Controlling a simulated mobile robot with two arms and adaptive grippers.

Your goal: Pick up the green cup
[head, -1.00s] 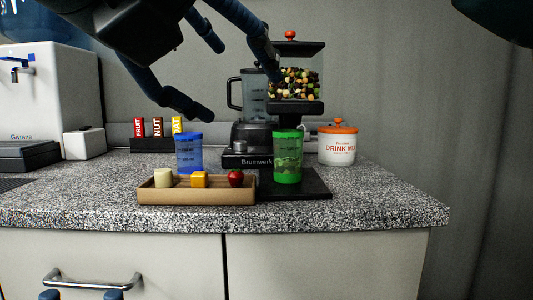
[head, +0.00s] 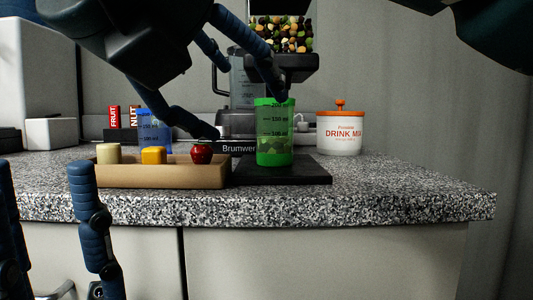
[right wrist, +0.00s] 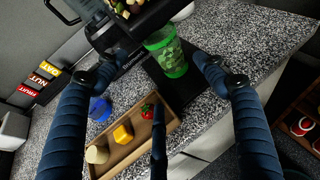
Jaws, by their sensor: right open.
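The green cup (head: 275,142) is see-through with dark volume marks and stands upright on a black base plate (head: 310,172). Something lumpy shows in its lower part. It also shows in the right wrist view (right wrist: 170,58), ahead of and between two spread fingers. My right gripper (head: 248,112) reaches in from the top left of the head view, open and empty. One fingertip overlaps the cup's rim in the picture; whether they touch I cannot tell. My left gripper (head: 42,168) is low at the left, its fingers apart with nothing between them.
A tan tray (head: 165,175) with a cream block, a yellow block and a red apple-like piece lies left of the cup. A blue cup (head: 155,128) stands behind it. A nut dispenser (head: 290,65), a blender (head: 240,85) and a drink mix jar (head: 340,133) stand behind.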

